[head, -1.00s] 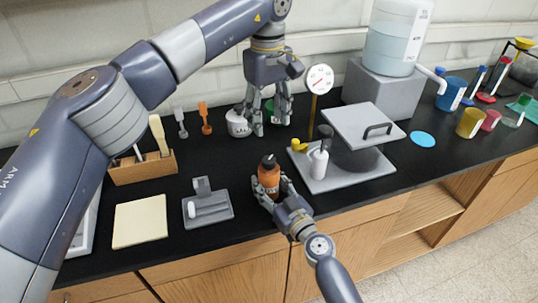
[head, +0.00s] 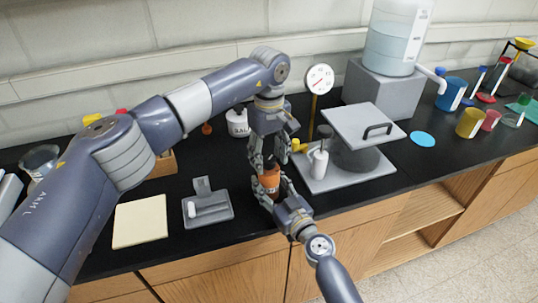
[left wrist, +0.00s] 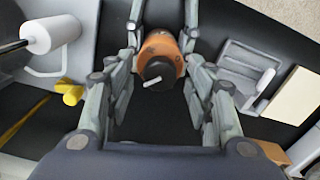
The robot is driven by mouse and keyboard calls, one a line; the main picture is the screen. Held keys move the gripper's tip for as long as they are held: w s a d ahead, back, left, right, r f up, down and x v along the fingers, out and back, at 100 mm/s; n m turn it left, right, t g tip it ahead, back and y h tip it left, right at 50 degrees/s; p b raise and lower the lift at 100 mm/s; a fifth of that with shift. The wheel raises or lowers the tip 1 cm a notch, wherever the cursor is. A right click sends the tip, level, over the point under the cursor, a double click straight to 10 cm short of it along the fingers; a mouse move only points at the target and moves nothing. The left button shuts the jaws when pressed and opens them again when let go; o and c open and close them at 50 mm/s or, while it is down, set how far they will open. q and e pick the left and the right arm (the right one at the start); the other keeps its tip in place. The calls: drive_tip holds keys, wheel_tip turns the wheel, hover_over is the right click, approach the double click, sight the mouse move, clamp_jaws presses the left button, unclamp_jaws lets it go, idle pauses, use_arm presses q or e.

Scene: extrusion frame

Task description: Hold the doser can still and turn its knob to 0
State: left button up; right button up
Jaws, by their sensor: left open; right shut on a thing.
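The doser can is orange with a dark band, and stands upright on the black bench in the head view (head: 269,181); it also shows from above in the left wrist view (left wrist: 163,43). Its black knob (left wrist: 157,71) carries a white pointer bar; any scale marks are too small to read. My right gripper (head: 271,192) is shut on the can's body from the front. My left gripper (head: 269,168) points down over the can, open, with its fingers on either side of the top and apart from the knob in the left wrist view.
A grey tray (head: 222,215) and a cream pad (head: 140,222) lie to the left of the can. A dial gauge (head: 319,79) stands behind.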

use_arm(q)
drive_tip(key=shift+c, duration=0.6)
drive_tip(key=c, duration=1)
